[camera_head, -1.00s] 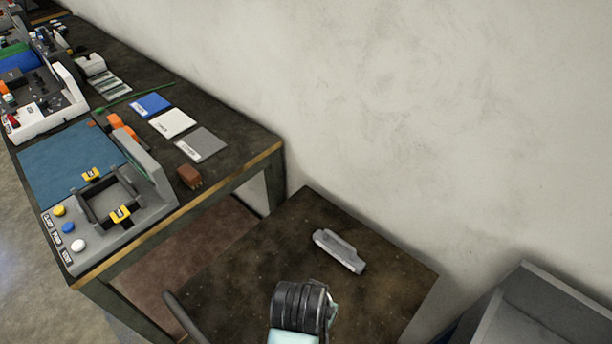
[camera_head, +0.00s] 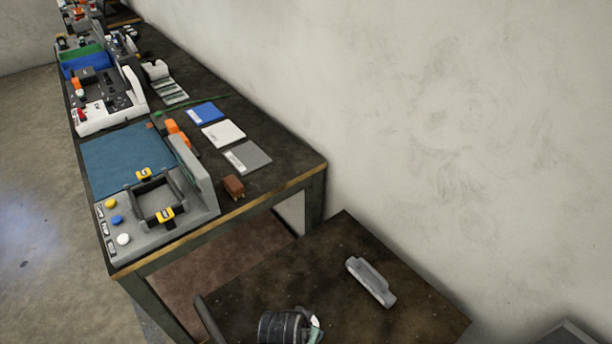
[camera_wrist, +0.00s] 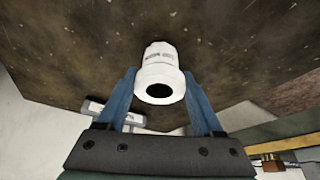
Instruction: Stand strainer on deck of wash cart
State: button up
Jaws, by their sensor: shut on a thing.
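In the wrist view, my gripper (camera_wrist: 160,76) has its two blue fingers closed on a white cylinder, which I take as the strainer (camera_wrist: 155,60). I cannot tell whether the strainer touches the deck. In the head view, the cart's dark deck (camera_head: 330,265) is at the bottom, with my dark wrist over its front left part. The strainer is not clearly visible there.
A grey bar-shaped part (camera_head: 371,281) lies on the deck to the right of my wrist. A bench (camera_head: 285,160) stands behind left, holding a grey fixture (camera_head: 190,214), a brown block (camera_head: 234,186) and several cards. A wall borders the right. The back of the deck is clear.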

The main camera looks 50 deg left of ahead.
jog(key=shift+f, duration=0.5)
jog(key=shift+f, duration=0.1)
jog(key=o, duration=1.3)
jog(key=shift+o, duration=0.2)
jog(key=p+v, duration=0.1)
jog(key=v, duration=1.1)
jog(key=shift+d, duration=0.1)
